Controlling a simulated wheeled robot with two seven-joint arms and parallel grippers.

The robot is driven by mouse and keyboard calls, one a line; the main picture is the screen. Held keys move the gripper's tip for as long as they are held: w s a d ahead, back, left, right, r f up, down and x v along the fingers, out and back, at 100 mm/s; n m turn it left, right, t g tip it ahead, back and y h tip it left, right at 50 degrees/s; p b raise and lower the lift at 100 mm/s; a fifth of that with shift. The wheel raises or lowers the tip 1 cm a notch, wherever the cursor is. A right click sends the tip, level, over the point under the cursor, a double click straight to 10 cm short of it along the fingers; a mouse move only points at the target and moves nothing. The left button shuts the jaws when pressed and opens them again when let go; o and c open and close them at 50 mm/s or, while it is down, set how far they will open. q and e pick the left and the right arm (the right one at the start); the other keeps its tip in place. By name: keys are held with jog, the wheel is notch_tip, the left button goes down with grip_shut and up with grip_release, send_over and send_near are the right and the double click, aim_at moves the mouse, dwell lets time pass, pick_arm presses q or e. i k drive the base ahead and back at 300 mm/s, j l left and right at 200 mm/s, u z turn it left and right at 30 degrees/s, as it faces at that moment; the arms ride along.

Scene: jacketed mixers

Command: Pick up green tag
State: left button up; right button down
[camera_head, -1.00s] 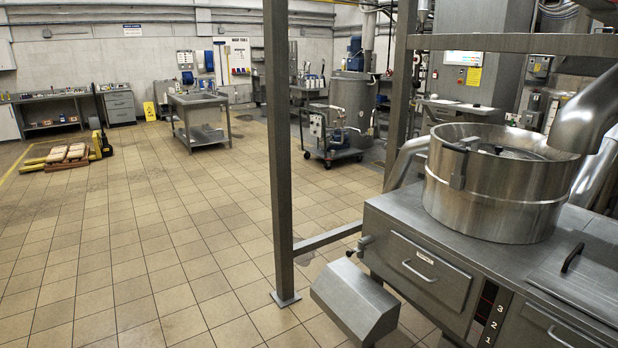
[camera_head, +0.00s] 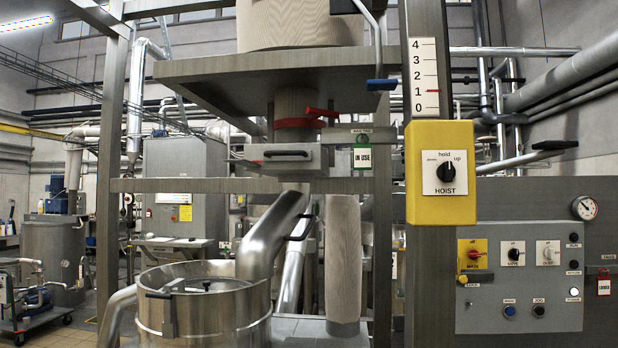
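A small green and white tag (camera_head: 362,157) reading "IN USE" hangs right of centre in the head view. It hangs below a small label plate on the grey frame, just right of a drawer-like box (camera_head: 283,158) with a dark handle. A red and white tag (camera_head: 603,284) hangs at the far right edge, by the control panel. Neither of my grippers shows in the head view, so their state is not seen.
A yellow hoist box (camera_head: 440,205) with a black knob is on the post right of the tag. A red valve handle (camera_head: 318,113) is up and left of the tag. A steel mixer bowl (camera_head: 203,315) stands low left. A control panel (camera_head: 520,270) is at the right.

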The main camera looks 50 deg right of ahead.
aim_at(362, 153)
jog(key=z, duration=1.85)
